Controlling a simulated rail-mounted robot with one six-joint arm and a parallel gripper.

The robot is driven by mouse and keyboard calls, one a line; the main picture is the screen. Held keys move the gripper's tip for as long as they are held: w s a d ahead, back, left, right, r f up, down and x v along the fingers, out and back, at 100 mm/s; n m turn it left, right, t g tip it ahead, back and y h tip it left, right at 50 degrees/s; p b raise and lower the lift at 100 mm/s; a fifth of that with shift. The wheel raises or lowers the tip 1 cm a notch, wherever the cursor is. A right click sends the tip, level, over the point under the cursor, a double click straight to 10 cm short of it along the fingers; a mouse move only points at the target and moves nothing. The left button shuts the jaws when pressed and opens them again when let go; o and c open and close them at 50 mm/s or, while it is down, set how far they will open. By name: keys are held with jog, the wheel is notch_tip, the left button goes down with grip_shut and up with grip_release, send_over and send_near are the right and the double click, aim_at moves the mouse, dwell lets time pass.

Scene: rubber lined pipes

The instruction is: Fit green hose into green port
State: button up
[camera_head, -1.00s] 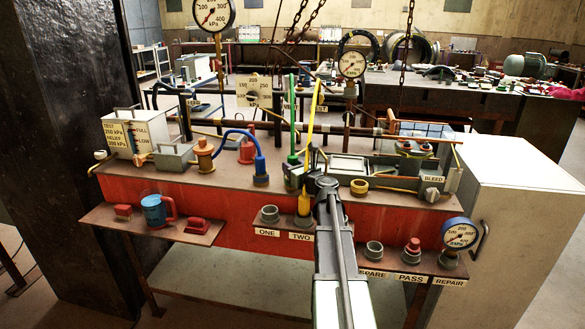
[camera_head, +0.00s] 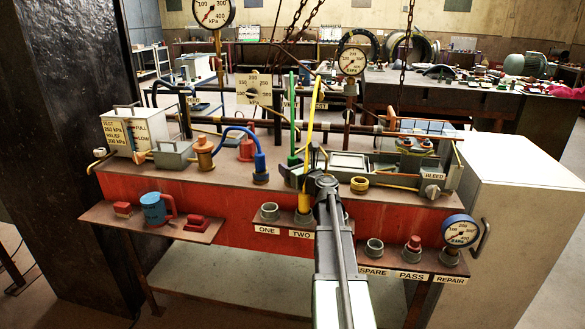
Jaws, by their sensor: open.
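A green hose (camera_head: 292,118) stands upright near the middle of the bench, with a green collar (camera_head: 293,159) at its foot. I cannot tell which part is the green port. A yellow hose (camera_head: 311,112) rises just right of it, bent over at the top. Its lower end runs down to a yellow fitting (camera_head: 304,203) at the place labelled TWO. My gripper (camera_head: 308,168) is open at the bench's front edge, beside the lower yellow hose and just right of the green hose's foot. My wrist hides part of the bench behind it.
Pressure gauges (camera_head: 352,61) stand behind. A grey tray (camera_head: 347,163) and yellow ring (camera_head: 359,185) lie right.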

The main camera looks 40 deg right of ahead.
notch_tip(320, 180, up, 20)
jog(key=p, duration=1.9)
jog(key=shift+p, duration=0.35)
jog(key=s+a+f+n+g+y, duration=0.2)
jog(key=s+a+f+n+g, duration=0.15)
jog(key=a+n, duration=0.4)
jog(key=s+a+f+n+g+y, duration=0.25)
jog(key=a+f+n, duration=0.3)
jog(key=n, duration=0.35)
jog(key=s+a+f+n+g+y, duration=0.2)
jog(key=s+a+f+n+g, duration=0.15)
jog(key=a+n, duration=0.45)
jog(key=s+a+f+n+g+h, duration=0.2)
jog(key=s+a+n+g, duration=0.2)
jog(key=a, duration=0.6)
jog(key=s+a+f+n+g+h, duration=0.2)
jog(key=s+a+n+g+h, duration=0.1)
jog(key=s+a+n, duration=0.5)
jog(key=shift+s+a+f+g, duration=0.15)
jog(key=shift+a+f+g, duration=0.25)
jog(key=shift+a+g, duration=0.6)
